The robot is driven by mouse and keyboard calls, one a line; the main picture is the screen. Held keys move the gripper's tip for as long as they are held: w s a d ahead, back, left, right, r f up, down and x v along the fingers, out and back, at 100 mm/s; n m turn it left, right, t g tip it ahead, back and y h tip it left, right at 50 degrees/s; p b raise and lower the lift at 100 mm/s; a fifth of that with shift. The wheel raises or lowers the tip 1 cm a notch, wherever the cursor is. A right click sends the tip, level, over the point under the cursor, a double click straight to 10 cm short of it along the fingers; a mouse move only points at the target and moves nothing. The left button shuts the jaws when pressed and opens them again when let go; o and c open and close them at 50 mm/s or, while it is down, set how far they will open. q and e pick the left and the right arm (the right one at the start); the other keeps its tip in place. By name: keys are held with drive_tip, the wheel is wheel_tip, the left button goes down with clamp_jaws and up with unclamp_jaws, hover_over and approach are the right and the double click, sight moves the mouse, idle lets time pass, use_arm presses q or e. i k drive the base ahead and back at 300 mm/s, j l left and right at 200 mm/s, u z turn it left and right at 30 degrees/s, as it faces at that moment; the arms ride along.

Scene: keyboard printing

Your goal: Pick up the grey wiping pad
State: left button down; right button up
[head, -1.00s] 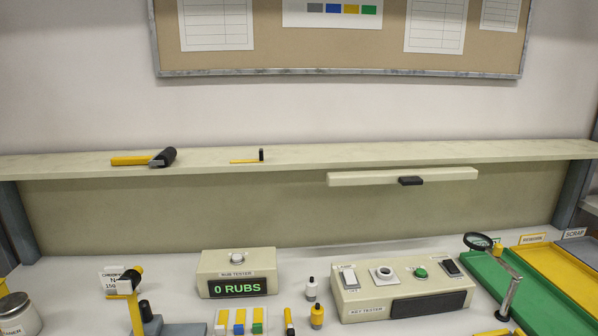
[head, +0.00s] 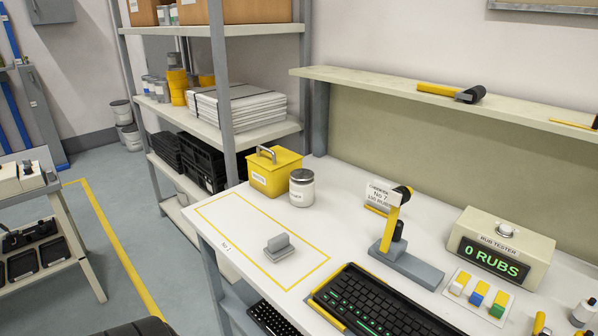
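A small grey block with a raised grey grip on top, which looks like the grey wiping pad (head: 280,248), lies on the white bench (head: 225,258). It sits inside a yellow-outlined rectangle (head: 216,224) marked on the bench top, with nothing touching it. Neither of my grippers shows in the head view.
A black keyboard (head: 375,308) lies right of the pad, near the front. A yellow box (head: 275,172) and a lidded jar (head: 302,188) stand behind it. A grey stand with a yellow post (head: 390,222) and the rub tester (head: 500,245) stand to the right.

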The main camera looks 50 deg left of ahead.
sight(279, 248)
drive_tip(key=u, duration=1.5)
drive_tip(key=i+j+z, duration=0.2)
drive_tip(key=j, duration=0.35)
drive_tip(key=j+z, duration=0.2)
drive_tip(key=j, duration=0.35)
drive_tip(key=i+j+z, duration=0.15)
drive_tip(key=j, duration=0.4)
drive_tip(key=k, duration=0.05)
